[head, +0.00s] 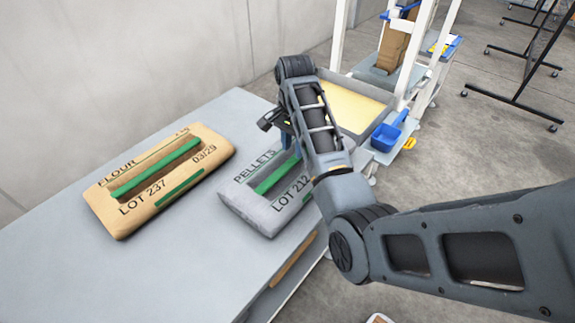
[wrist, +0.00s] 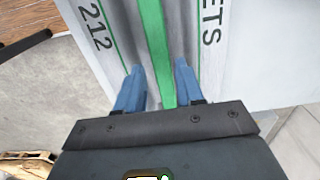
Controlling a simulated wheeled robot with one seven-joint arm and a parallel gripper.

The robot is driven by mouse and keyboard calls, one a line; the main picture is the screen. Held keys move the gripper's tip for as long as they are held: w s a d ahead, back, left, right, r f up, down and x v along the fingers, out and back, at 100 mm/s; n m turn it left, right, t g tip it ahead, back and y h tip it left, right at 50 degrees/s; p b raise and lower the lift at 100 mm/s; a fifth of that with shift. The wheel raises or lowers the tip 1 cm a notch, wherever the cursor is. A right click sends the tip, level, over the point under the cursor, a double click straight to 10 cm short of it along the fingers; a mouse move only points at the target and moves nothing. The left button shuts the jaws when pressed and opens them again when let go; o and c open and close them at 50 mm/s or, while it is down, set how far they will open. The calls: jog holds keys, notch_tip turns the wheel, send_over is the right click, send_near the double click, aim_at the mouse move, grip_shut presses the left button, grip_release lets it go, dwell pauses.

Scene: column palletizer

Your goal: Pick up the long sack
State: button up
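A grey sack marked PELLETS, LOT 212 (head: 259,221) lies flat on the grey table, with a green strip along its middle. A tan sack marked FLOUR, LOT 237 (head: 115,222) lies to its left and looks the longer of the two. My gripper (head: 287,137) is over the far right part of the grey sack, partly hidden by my arm. In the wrist view, the blue fingers of my gripper (wrist: 157,88) are apart, one on each side of the green strip of the grey sack (wrist: 115,30). Whether they touch the sack is unclear.
The grey table (head: 60,270) has bare room at its near left. A tray with a pale yellow inside (head: 352,107) stands beyond the grey sack. A blue bin (head: 386,137) hangs by a white frame (head: 340,38). A wall runs along the left.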

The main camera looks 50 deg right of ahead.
aim_at(292, 160)
notch_tip(292, 160, down, 6)
jog(key=shift+a+f+p, duration=0.15)
jog(key=shift+f+p, duration=0.1)
jog(key=shift+p, duration=0.05)
jog(key=shift+c, duration=0.4)
grip_shut()
dwell(0.9)
jog(key=shift+w+r, duration=0.1)
jog(key=shift+r, duration=0.1)
